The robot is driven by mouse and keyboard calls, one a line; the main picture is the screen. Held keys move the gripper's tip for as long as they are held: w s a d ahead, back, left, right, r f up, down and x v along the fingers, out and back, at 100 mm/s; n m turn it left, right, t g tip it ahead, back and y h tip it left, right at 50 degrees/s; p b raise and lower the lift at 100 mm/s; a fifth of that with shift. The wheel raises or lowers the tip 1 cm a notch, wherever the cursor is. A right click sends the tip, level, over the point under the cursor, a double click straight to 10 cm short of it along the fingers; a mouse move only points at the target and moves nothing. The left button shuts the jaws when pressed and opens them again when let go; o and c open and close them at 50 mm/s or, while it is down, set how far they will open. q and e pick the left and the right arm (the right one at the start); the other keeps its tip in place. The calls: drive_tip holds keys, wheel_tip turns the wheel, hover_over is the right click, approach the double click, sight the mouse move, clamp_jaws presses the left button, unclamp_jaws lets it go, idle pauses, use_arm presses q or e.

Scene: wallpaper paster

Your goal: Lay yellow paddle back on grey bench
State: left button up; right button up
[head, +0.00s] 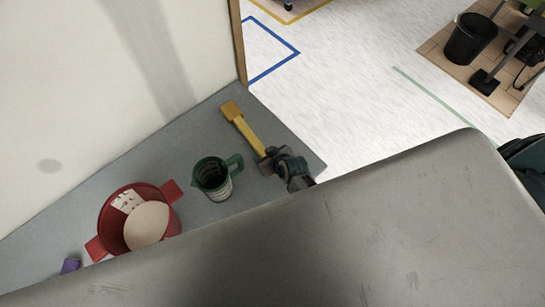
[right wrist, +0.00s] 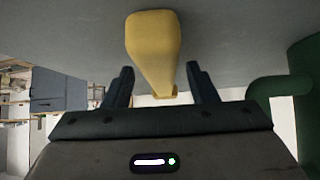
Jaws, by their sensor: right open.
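The yellow paddle (head: 245,126) lies on the grey bench (head: 200,135), its broad end toward the wall and its narrow end at my right gripper (head: 266,157). In the right wrist view the yellow paddle (right wrist: 153,45) shows close up against the grey bench (right wrist: 70,30). Its narrow end reaches between the two fingers of my right gripper (right wrist: 160,78), with a gap on each side. The fingers are apart. My left gripper is not in view.
A green measuring cup (head: 211,180) stands left of my right gripper; its green side (right wrist: 300,80) shows in the right wrist view. A red pot (head: 114,222) and a purple object (head: 70,266) are farther left. A white wall (head: 90,90) borders the bench.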

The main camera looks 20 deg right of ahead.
drive_tip(key=b+v, duration=0.3)
drive_tip(key=v, duration=0.6)
drive_tip(key=shift+r, duration=0.4)
drive_tip(key=shift+s+r, duration=0.35)
drive_tip(key=shift+r, duration=0.15)
drive_tip(key=s+d+r+m+g+h, duration=0.1)
drive_tip(key=s+d+r+g+h, duration=0.15)
drive_tip(key=s+d, duration=0.4)
drive_tip(key=s+d+r+m+g+h, duration=0.1)
drive_tip(key=s+d+r+g, duration=0.25)
drive_tip(key=s, duration=0.55)
drive_tip(key=s+f+b+x, duration=0.15)
drive_tip(key=s+x, duration=0.25)
drive_tip(key=x, duration=1.3)
drive_tip(key=s+f+b+x, duration=0.1)
drive_tip(key=s+b+x, duration=0.25)
drive_tip(key=x, duration=1.35)
drive_tip(key=s+f+g+b, duration=0.1)
drive_tip(key=s+f+b, duration=0.2)
drive_tip(key=s+f, duration=1.5)
wheel_tip(320, 180, down, 3)
drive_tip(key=shift+s+d+f+g, duration=0.1)
drive_tip(key=shift+s+d+g, duration=0.2)
drive_tip(key=shift+d, duration=0.15)
